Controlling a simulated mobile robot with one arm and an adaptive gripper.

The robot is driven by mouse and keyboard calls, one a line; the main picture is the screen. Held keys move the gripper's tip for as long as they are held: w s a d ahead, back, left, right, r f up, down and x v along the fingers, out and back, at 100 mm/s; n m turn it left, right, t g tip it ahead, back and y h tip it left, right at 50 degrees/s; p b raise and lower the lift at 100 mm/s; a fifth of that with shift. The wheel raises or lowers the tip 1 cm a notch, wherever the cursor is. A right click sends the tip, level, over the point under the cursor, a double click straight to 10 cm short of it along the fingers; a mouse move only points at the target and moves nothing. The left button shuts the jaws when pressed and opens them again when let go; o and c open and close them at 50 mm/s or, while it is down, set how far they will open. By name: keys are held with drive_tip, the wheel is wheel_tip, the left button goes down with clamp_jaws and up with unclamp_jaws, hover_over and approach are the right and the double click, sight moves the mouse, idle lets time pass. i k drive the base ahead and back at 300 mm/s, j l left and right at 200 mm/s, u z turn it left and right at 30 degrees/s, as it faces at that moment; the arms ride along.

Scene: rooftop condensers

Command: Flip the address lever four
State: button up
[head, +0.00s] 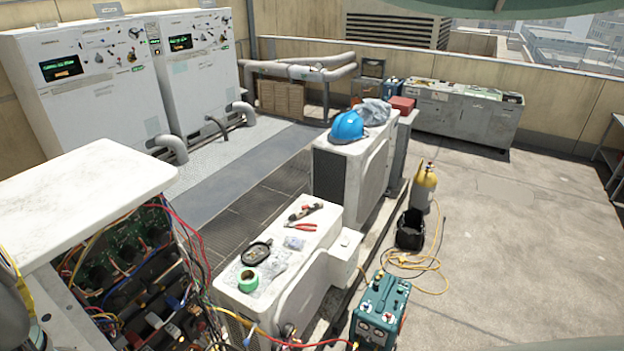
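No address lever can be made out in the head view; any small switches are too small to tell. An open condenser unit with a white top (85,195) stands at the near left. Inside it show green circuit boards (112,240) and many coloured wires. Two tall white cabinets stand at the back left, the left one (95,100) and the right one (195,75). Each has a lit dark display and several small controls on its upper front. My gripper is not in view.
A low white condenser (318,235) carries pliers, green tape (248,280) and small items. Behind it, another condenser bears a blue hard hat (347,127). A teal machine (380,310), black bucket (410,230), yellow cylinder (425,187) and hoses stand right. The concrete floor farther right is clear.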

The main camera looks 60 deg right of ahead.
sight(172, 259)
drive_tip(key=i+l, duration=0.15)
drive_tip(key=l, duration=0.45)
drive_tip(key=i+l+u, duration=0.1)
drive_tip(key=l, duration=0.5)
drive_tip(key=i+l, duration=0.2)
drive_tip(key=l, duration=0.4)
drive_tip(key=i+l+u, duration=0.1)
drive_tip(key=l, duration=0.5)
drive_tip(key=i+l, duration=0.1)
drive_tip(key=l, duration=0.5)
drive_tip(key=i+l+u, duration=0.1)
drive_tip(key=l, duration=0.5)
